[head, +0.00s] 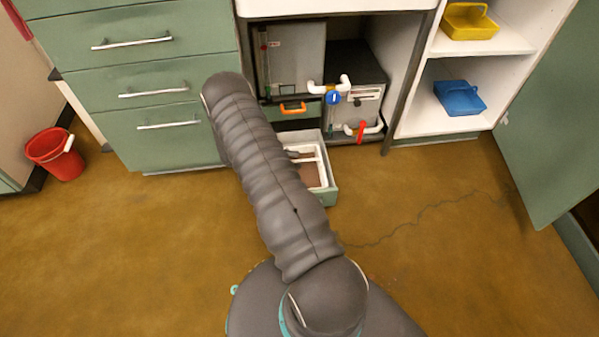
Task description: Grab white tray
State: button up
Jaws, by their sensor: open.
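The white tray (322,161) appears as a pale rim with brown content, inside an open, green-sided drawer or box (331,190) low in front of the cabinet in the head view. My arm crosses in front of its left side and hides much of it. My gripper is not visible; the arm runs up the picture and its far end shows no fingers.
Green drawers (148,90) stand at left, with a red bucket (56,153) on the floor. Grey boxes with pipes (345,94) fill the middle cabinet. Shelves at right hold a yellow tray (469,22) and a blue tray (460,98). Right-hand floor is mostly clear, with a thin dark line.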

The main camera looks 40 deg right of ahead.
jog(key=x, duration=0.2)
jog(key=shift+s+d+f, duration=0.2)
jog(key=shift+d, duration=0.1)
grip_shut()
jog(key=shift+r, duration=0.15)
